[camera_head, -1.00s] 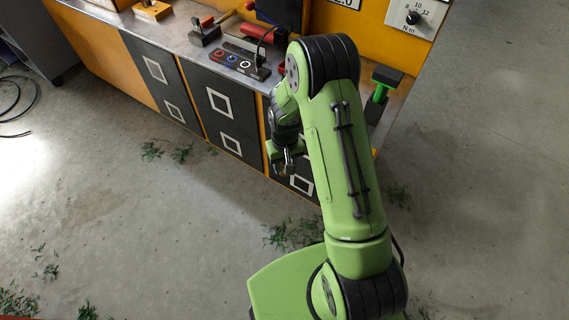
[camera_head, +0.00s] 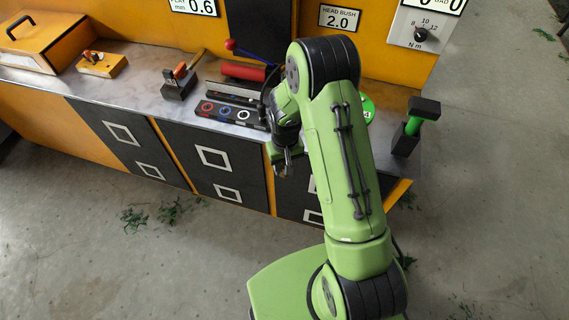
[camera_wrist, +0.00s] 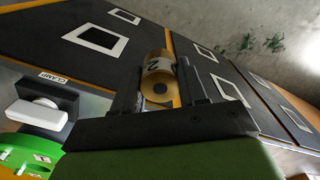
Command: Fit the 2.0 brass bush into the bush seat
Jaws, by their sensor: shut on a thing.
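My gripper (camera_wrist: 160,92) is shut on the brass bush (camera_wrist: 158,66), a short golden cylinder with a pale band and a dark hole in its end face. A partly visible dark mark on the band looks like a 2. In the head view my gripper (camera_head: 283,166) hangs just in front of the bench's front edge, and the bush in it is too small to make out. I cannot pick out the bush seat; my arm hides part of the bench. A sign (camera_head: 340,18) on the back panel reads HEAD BUSH 2.0.
A dark block with red, blue and white rings (camera_head: 224,112) lies on the bench (camera_head: 140,82). A green disc (camera_head: 367,108) is partly behind my arm. Drawer fronts (camera_head: 215,158) face me below; the floor is open.

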